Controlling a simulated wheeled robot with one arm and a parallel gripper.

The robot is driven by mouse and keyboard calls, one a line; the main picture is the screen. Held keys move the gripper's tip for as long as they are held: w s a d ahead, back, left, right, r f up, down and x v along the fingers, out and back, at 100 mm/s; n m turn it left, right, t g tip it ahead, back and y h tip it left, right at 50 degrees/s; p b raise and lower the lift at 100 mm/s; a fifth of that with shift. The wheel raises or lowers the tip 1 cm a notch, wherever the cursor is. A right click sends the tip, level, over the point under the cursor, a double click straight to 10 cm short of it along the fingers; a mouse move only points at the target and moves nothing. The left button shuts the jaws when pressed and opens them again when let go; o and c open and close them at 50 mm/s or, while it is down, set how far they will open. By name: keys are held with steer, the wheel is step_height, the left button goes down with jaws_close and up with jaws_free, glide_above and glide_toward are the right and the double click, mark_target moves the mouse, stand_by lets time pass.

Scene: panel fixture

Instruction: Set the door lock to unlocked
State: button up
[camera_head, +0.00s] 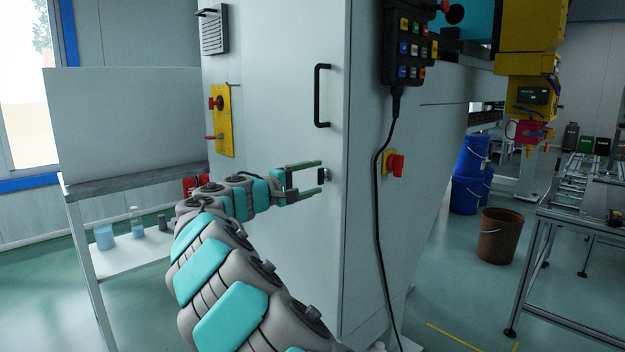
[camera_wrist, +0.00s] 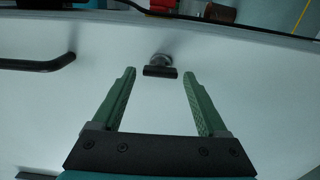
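The door lock (camera_head: 323,176) is a small dark knob on a metal base, set in the pale cabinet door (camera_head: 270,110) below the black handle. In the wrist view the lock (camera_wrist: 160,68) shows as a dark bar on a round metal base, lying crosswise just beyond the fingertips and between their lines. My gripper (camera_head: 320,176) is open in front of the lock. In the wrist view my gripper (camera_wrist: 159,72) has its two green fingers apart with nothing between them. I cannot tell from the bar which setting the lock is in.
A black door handle (camera_head: 322,96) stands out above the lock; it also shows at left in the wrist view (camera_wrist: 38,64). A red rotary switch (camera_head: 395,164) and a hanging control pendant (camera_head: 409,48) with its cable are on the adjacent side. A yellow panel (camera_head: 222,120) is at left.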

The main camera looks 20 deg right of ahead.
steer(key=shift+o, duration=0.4)
steer(key=b+v, duration=0.1)
steer(key=v, duration=0.6)
steer(key=shift+s+a, duration=0.15)
steer(key=shift+a, duration=0.2)
